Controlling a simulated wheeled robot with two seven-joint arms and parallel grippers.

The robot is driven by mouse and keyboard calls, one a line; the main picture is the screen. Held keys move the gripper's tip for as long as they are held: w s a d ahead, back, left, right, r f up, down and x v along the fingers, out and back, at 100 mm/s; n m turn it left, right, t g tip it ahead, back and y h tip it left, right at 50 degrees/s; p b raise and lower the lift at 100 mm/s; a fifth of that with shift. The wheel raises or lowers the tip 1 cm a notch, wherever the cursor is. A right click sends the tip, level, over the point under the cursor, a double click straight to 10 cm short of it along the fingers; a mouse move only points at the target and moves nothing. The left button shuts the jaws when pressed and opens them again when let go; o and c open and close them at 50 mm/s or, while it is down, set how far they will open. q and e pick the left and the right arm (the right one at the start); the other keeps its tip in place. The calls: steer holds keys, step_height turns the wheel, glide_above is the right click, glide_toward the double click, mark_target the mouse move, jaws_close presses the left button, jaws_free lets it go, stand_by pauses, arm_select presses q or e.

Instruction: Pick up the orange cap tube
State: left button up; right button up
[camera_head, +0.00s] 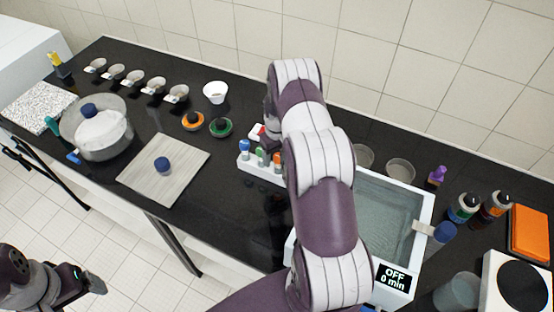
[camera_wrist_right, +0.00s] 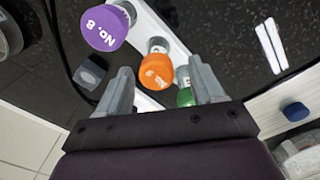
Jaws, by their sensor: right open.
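The orange cap tube (camera_wrist_right: 157,72) stands in the white rack, its cap between the spread fingers of my right gripper (camera_wrist_right: 163,88) in the right wrist view. I cannot tell if the fingers touch it. A green cap tube (camera_wrist_right: 184,92) is close to the right-hand finger, and a purple cap tube marked No. 8 (camera_wrist_right: 107,27) is on the other side. In the head view the orange cap (camera_head: 277,159) shows beside my arm, with green and blue caps to its left; my right fingertips are hidden there. My left gripper (camera_head: 90,282) is at the lower left, far from the rack.
A white-framed water bath (camera_head: 424,225) stands right of the rack (camera_head: 262,174). A pale board (camera_head: 140,185) with a blue-knobbed item and a lidded pot (camera_head: 103,138) are to the left. Bottles (camera_head: 463,208) stand at the right. Black counter between board and rack is clear.

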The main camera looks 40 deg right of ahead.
steer(key=shift+f, duration=0.35)
steer(key=shift+s+d, duration=0.2)
steer(key=shift+s, duration=0.25)
steer(key=c, duration=1.1)
arm_select(q)
steer(key=shift+s+d+r, duration=0.1)
steer(key=shift+s+r, duration=0.1)
steer(key=shift+s, duration=0.1)
arm_select(e)
steer(key=shift+w+a, duration=0.15)
steer(key=shift+w, duration=0.1)
steer(key=shift+c, duration=0.2)
